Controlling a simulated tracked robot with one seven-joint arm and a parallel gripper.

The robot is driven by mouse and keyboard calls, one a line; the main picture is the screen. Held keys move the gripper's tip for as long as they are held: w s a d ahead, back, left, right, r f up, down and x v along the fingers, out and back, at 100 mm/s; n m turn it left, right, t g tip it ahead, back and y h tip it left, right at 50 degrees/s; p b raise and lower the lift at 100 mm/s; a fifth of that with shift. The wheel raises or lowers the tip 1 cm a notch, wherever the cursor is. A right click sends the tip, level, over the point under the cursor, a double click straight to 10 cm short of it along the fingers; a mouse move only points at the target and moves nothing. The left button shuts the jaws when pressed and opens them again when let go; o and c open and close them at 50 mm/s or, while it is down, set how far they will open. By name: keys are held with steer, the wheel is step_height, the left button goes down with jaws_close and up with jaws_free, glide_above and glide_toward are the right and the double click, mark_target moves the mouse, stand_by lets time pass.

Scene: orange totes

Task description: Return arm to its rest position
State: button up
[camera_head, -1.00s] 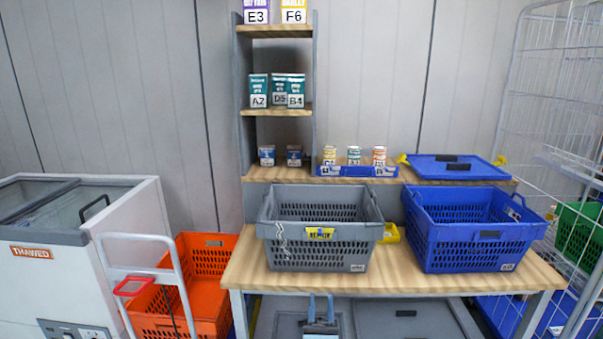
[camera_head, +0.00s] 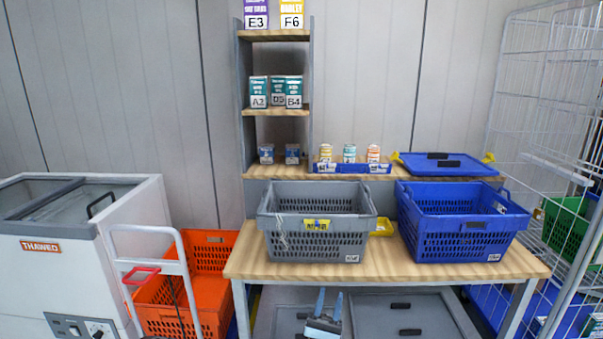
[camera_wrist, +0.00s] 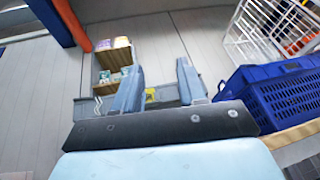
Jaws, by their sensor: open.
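My gripper (camera_wrist: 158,90) shows in the wrist view with its two grey-blue fingers spread apart and nothing between them. Beyond the fingers are the wooden shelf unit (camera_wrist: 110,58) and, at the right, the blue basket (camera_wrist: 285,100). In the head view my gripper (camera_head: 330,300) shows at the bottom edge, low in front of the table (camera_head: 400,268), its two fingers pointing up and apart. It touches no basket there, and most of my arm is out of view.
A grey basket (camera_head: 315,240) and a blue basket (camera_head: 465,240) stand on the table. A shelf unit (camera_head: 275,112) with several cartons rises behind. A white freezer (camera_head: 75,270), a trolley (camera_head: 180,290) and an orange tote (camera_head: 215,290) are left. A wire cage (camera_head: 560,60) is right.

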steer(key=s+d+r+m+g+y, duration=0.1)
steer(key=s+d+r+m+g, duration=0.3)
steer(key=m+g, duration=0.5)
steer(key=s+d+r+m+g+y, duration=0.1)
steer(key=d+r+m+g, duration=0.5)
steer(key=g, duration=0.7)
steer(key=s+d+r+m+g+y, duration=0.1)
steer(key=s+d+r+m+g, duration=0.15)
steer(key=d+m+g, duration=0.6)
steer(key=s+a+r+m+t+y, duration=0.1)
steer(key=s+r+t+y, duration=0.3)
steer(key=r, duration=0.7)
steer(key=s+a+r+m+t+y, duration=0.1)
steer(key=s+r+t+y, duration=0.4)
steer(key=s+r+y, duration=0.4)
step_height(320, 180, up, 2)
steer(key=shift+a+r, duration=0.1)
steer(key=shift+a, duration=0.25)
